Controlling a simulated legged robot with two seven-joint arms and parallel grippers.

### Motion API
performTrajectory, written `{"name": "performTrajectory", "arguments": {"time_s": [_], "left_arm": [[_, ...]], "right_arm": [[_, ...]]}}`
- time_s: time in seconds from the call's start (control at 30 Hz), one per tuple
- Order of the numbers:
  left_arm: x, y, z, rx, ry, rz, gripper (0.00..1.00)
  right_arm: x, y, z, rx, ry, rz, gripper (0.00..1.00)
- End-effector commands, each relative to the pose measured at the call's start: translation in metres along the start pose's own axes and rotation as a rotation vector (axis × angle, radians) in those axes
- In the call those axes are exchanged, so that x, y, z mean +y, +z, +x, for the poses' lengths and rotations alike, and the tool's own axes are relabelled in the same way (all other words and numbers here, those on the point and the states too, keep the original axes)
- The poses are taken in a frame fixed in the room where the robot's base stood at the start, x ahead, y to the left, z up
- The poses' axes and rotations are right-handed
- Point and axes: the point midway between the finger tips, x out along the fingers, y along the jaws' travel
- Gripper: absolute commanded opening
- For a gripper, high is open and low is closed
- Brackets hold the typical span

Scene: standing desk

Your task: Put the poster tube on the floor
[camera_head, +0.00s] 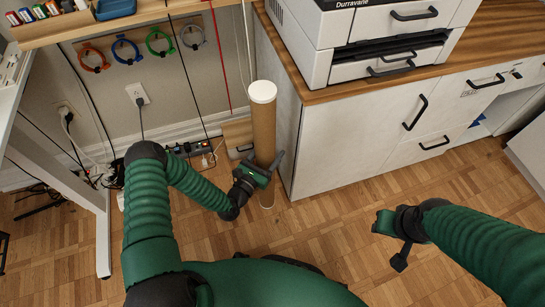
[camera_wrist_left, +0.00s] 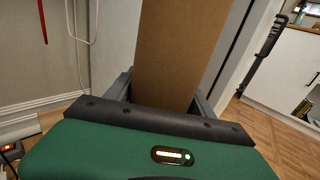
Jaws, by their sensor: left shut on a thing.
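The poster tube (camera_head: 264,130) is a tall brown cardboard cylinder with a white cap on top. It stands upright in front of the gap between the wall and the white cabinet, and its low end shows near the wooden floor (camera_head: 330,215). My left gripper (camera_head: 266,172) is shut around its lower part. In the left wrist view the tube (camera_wrist_left: 180,50) rises between the two fingers (camera_wrist_left: 160,95). I cannot tell whether the tube's bottom touches the floor. My right gripper (camera_head: 388,240) is at the right above the floor, with nothing seen in it; its fingers are apart.
A white cabinet (camera_head: 350,140) with a printer (camera_head: 370,40) on top stands just right of the tube. A desk (camera_head: 130,15) with a white leg (camera_head: 103,235) is at the left. Cables and a power strip (camera_head: 195,147) lie along the wall. The middle floor is open.

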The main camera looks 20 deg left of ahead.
Motion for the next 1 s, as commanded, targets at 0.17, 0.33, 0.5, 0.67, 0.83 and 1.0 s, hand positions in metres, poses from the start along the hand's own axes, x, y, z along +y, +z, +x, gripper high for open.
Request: {"name": "performTrajectory", "arguments": {"time_s": [0.17, 0.33, 0.5, 0.67, 0.83, 1.0], "left_arm": [[-0.001, 0.001, 0.006, -0.004, 0.001, 0.001, 0.00], [-0.004, -0.005, 0.015, -0.002, 0.000, 0.000, 0.00], [-0.004, -0.019, 0.015, -0.003, 0.001, 0.000, 0.00], [-0.004, -0.036, 0.015, -0.002, 0.000, 0.000, 0.00], [-0.004, -0.035, 0.015, -0.002, 0.001, 0.000, 0.00], [-0.004, -0.037, 0.014, 0.000, 0.001, 0.000, 0.64]], "right_arm": [[0.000, 0.000, 0.002, 0.000, 0.000, 0.000, 0.36], [0.000, 0.002, 0.009, 0.000, 0.000, 0.000, 0.36], [0.000, 0.004, 0.018, 0.000, 0.000, 0.000, 0.36], [0.000, 0.007, 0.028, 0.000, 0.000, 0.000, 0.36], [0.000, 0.006, 0.027, 0.000, 0.000, 0.000, 0.36], [0.000, 0.006, 0.028, 0.000, 0.000, 0.000, 0.36]]}}
